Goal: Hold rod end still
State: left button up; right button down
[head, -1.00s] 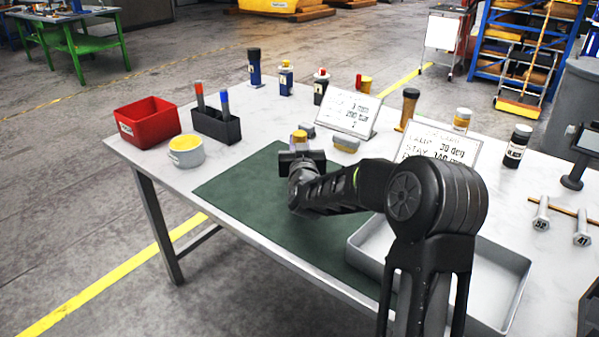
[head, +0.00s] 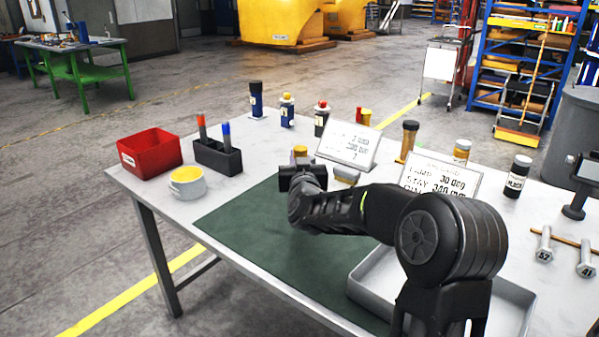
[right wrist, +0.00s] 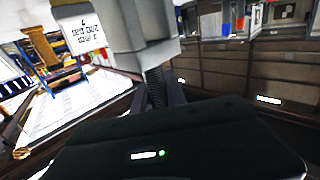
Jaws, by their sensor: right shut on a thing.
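In the head view my right arm reaches in from the lower right, with its gripper (head: 300,178) low over the far part of the green mat (head: 245,222). The arm hides most of what it holds. In the right wrist view the right gripper (right wrist: 157,96) is shut on a dark threaded rod (right wrist: 155,80). The rod runs up to a grey block-shaped casting (right wrist: 150,40); how they join is unclear. A small yellow-topped piece (head: 300,151) shows just beyond the gripper in the head view. My left gripper is not in view.
A grey tray (head: 372,292) lies right of the mat, partly behind my arm. A red bin (head: 150,155), a yellow-filled cup (head: 188,185) and a marker holder (head: 218,158) stand at left. Sign cards (head: 348,145) and bottles line the back. The mat's near left is clear.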

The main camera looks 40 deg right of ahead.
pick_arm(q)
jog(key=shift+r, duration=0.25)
pick_arm(e)
notch_tip(320, 180, up, 5)
jog(key=shift+r, duration=0.1)
dwell(0.7)
